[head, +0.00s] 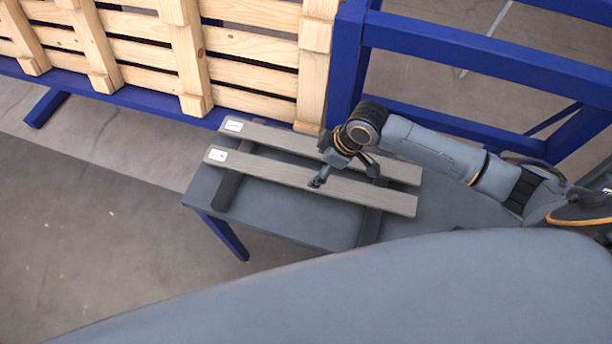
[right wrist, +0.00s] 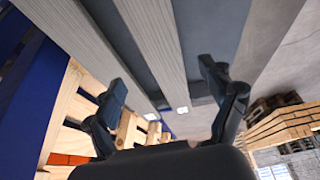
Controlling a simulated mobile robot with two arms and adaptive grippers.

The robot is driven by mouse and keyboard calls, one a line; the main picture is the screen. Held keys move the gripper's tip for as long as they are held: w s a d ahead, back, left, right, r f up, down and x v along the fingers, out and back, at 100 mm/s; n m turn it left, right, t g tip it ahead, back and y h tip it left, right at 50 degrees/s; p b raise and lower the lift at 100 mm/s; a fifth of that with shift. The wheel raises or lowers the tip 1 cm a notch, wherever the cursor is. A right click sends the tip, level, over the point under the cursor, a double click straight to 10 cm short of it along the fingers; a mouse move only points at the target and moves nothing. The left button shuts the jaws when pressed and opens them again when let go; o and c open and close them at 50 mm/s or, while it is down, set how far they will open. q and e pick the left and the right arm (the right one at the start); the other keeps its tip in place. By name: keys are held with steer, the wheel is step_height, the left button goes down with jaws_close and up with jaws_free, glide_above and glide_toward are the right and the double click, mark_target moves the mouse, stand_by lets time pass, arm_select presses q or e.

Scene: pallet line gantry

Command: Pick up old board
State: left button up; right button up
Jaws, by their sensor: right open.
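Two long grey weathered boards lie side by side, each with a white label at its left end. The nearer board (head: 270,173) and the farther board (head: 275,138) rest across dark supports on a grey table. My right gripper (head: 345,177) is open and empty above the nearer board, right of its middle. In the right wrist view, the nearer board (right wrist: 157,45) runs between the open fingers (right wrist: 163,80), and the farther board (right wrist: 85,40) passes on the left. I cannot tell how high the fingers are above the board. My left gripper is out of view.
The grey table (head: 300,218) has blue legs. A light wooden pallet (head: 190,60) stands upright behind it on a blue frame (head: 345,60). The frame's rails continue behind my right arm. Bare concrete floor (head: 90,200) lies to the left.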

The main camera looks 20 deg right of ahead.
mark_target(307, 178)
steer(key=shift+w+a+f, duration=0.2)
steer(key=shift+w+f, duration=0.05)
steer(key=shift+f, duration=0.45)
steer(key=shift+p+x, duration=0.6)
steer(key=shift+x, duration=0.2)
steer(key=shift+s+x, duration=0.25)
steer(key=shift+x, duration=1)
steer(key=shift+w+a+f+p, duration=0.15)
steer(key=shift+f+p, duration=0.15)
steer(key=shift+f, duration=0.2)
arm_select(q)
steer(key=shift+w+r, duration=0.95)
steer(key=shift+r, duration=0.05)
arm_select(e)
steer(key=shift+c, duration=1.3)
steer(key=c, duration=1.2)
